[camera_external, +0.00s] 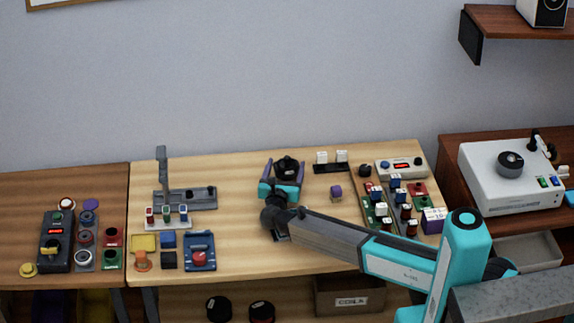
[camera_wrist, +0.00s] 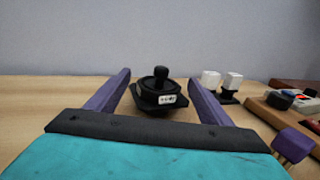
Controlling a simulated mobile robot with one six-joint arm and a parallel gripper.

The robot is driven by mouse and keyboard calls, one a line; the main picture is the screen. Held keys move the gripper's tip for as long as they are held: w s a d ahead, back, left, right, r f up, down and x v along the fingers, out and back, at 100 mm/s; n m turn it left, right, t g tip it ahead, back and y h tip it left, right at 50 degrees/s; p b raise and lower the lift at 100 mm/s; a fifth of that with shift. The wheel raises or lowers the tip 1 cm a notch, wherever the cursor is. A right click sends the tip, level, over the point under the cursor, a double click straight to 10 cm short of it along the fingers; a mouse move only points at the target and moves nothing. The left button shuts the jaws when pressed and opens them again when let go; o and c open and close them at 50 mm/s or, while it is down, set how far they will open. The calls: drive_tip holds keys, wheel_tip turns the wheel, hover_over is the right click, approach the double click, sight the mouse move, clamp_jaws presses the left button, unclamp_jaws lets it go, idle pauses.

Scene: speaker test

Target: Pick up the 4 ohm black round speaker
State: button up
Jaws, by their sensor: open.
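A black round speaker (camera_wrist: 160,88) with a knob-like top and a small white label stands on the wooden table in the wrist view. The label's print is too small to read. In the external view the black speaker (camera_external: 287,165) is at the back middle of the table. My gripper (camera_external: 285,169) reaches toward it from the front, its two purple fingers apart on either side of it. In the wrist view my gripper (camera_wrist: 160,82) is open, and the speaker sits between the finger lines with a gap on each side.
A black holder with white blocks (camera_external: 332,161) stands right of my gripper. Boards with buttons and switches (camera_external: 385,205) fill the table's right side. A grey clamp-like fixture (camera_external: 185,196) stands at left. The wall is behind.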

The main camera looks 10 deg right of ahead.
sight(286, 164)
drive_tip(key=shift+f+x, duration=0.1)
drive_tip(key=shift+x, duration=0.65)
drive_tip(key=shift+f+x, duration=0.15)
drive_tip(key=shift+x, duration=0.6)
drive_tip(key=shift+c, duration=0.3)
drive_tip(key=c, duration=1.4)
drive_tip(key=shift+o, duration=0.2)
drive_tip(key=shift+r, duration=0.1)
drive_tip(key=shift+r, duration=0.8)
wheel_tip(286, 164, up, 2)
drive_tip(key=shift+b, duration=0.3)
drive_tip(key=s+d+b, duration=0.1)
drive_tip(key=s+d, duration=0.2)
drive_tip(key=s, duration=0.4)
drive_tip(key=s+d+r+b, duration=0.1)
drive_tip(key=s+d, duration=0.3)
drive_tip(key=s, duration=0.3)
drive_tip(key=shift+s+r, duration=0.15)
drive_tip(key=shift+s, duration=0.05)
